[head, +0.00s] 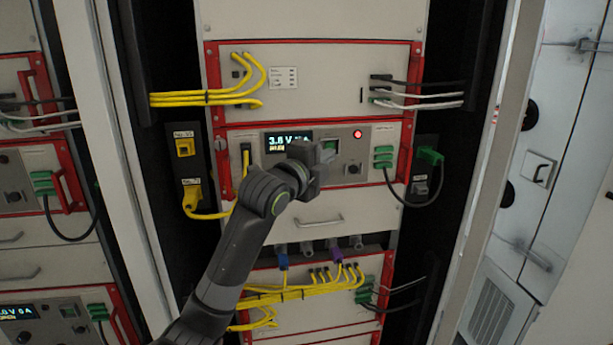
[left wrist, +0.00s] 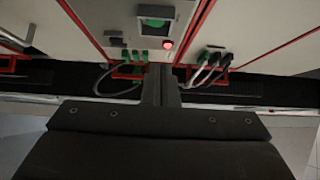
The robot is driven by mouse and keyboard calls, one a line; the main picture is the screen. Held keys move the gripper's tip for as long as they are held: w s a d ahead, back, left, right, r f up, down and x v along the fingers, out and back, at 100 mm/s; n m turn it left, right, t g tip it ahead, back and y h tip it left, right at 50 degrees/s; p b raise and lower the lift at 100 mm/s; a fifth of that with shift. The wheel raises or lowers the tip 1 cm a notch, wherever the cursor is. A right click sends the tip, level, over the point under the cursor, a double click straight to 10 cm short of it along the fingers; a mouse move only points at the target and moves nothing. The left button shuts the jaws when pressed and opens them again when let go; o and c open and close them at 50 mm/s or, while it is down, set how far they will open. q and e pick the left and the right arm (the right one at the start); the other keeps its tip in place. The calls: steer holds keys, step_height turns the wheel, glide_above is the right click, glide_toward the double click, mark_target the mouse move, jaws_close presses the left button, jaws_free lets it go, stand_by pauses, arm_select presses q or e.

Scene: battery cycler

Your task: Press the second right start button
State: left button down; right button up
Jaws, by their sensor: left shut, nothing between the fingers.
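The cycler's middle panel (head: 235,138) has a lit display (head: 288,141) reading about 3.6 V. To its right are a green square button (head: 331,145) and a lit red round light (head: 357,134). My left gripper (head: 328,156) is in front of this panel and overlaps the area just below the green button. In the left wrist view the shut, empty fingers (left wrist: 161,88) point toward the panel, with the green button (left wrist: 155,22) and red light (left wrist: 167,45) beyond them. I cannot tell whether the fingertips touch the panel. My right gripper is not in view.
Green connectors (head: 383,157) with dark cables sit right of the gripper. Yellow cables (head: 205,98) run above, and more yellow cables (head: 300,290) run below. A drawer handle (head: 318,221) is under the panel. A neighbouring cabinet (head: 20,255) stands at the left.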

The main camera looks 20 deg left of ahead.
arm_select(q)
steer(key=s+a+b, duration=0.2)
steer(key=s, duration=0.4)
steer(key=shift+s+f+b, duration=0.25)
steer(key=shift+s+b, duration=0.05)
steer(key=shift+b, duration=0.1)
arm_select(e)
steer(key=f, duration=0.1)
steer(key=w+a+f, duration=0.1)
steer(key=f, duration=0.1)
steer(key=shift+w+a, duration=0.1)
arm_select(q)
steer(key=shift+s, duration=0.1)
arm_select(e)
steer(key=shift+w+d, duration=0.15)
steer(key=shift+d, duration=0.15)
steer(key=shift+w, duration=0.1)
